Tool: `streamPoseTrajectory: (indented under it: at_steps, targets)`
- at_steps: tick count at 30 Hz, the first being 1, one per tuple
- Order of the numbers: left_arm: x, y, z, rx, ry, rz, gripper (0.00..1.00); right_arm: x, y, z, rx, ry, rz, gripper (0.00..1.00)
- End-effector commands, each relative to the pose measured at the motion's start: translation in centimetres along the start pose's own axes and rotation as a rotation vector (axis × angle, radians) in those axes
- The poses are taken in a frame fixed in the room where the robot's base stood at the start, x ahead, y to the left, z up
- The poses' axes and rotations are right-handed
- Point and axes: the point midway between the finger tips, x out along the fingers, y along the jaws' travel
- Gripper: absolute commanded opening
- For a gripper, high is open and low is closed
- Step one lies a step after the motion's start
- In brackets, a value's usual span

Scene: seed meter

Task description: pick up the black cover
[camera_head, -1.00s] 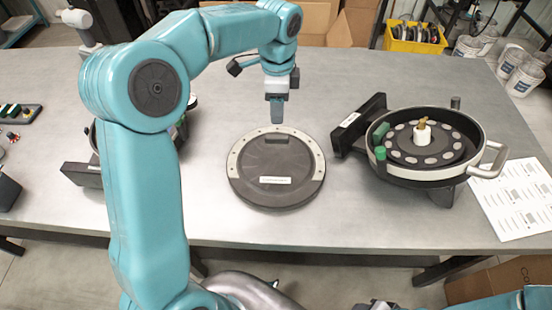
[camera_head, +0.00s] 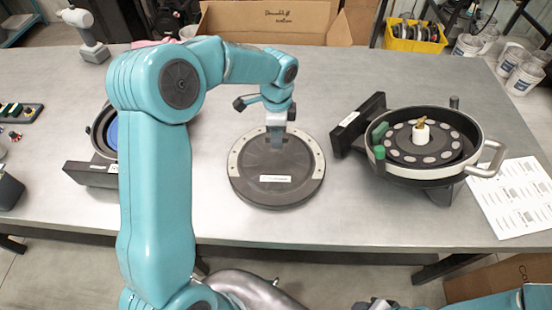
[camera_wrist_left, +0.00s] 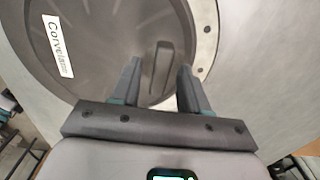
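The black cover (camera_head: 277,187) is a round dark disc with a pale rim section and a white label, lying flat on the grey table. In the left wrist view the cover (camera_wrist_left: 110,50) shows its label and a raised grip bar (camera_wrist_left: 161,68). My left gripper (camera_head: 276,148) is over the far part of the cover. In the left wrist view my left gripper (camera_wrist_left: 160,72) is open, its two fingers on either side of the grip bar, with gaps visible. Whether the fingertips touch the cover cannot be told. My right gripper is not clearly visible.
An open seed meter housing (camera_head: 425,172) with a handle stands right of the cover. Another housing (camera_head: 100,172) is partly hidden behind my left arm. A printed sheet (camera_head: 518,198) lies at the right. The table (camera_head: 350,80) is clear behind the cover.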

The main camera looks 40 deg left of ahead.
Motion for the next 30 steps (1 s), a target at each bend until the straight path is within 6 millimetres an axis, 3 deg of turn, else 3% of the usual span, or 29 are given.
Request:
streamPoseTrajectory:
  at_steps: [1,3,4,17,23,30]
  targets:
    - [0.0,0.0,0.0,0.0,0.0,0.0,0.26,0.0,0.0,0.0,0.0,0.0,0.0,0.43]
    - [0.0,0.0,0.0,0.0,0.0,0.0,0.03,0.0,0.0,0.0,0.0,0.0,0.0,0.43]
    - [0.0,0.0,0.0,0.0,0.0,0.0,0.0,0.0,0.0,0.0,0.0,0.0,0.0,0.43]
    - [-0.9,-0.1,0.0,-0.001,0.001,-0.004,0.0,0.0,0.0,0.0,0.0,0.0,0.0,0.43]
    - [-4.2,-0.1,-0.1,-0.001,0.003,-0.007,0.0,0.2,0.1,0.0,0.0,0.0,0.0,0.43]
    - [-11.7,-0.1,-0.1,-0.001,0.004,-0.007,0.0,0.0,0.0,0.0,0.0,0.0,0.0,0.43]
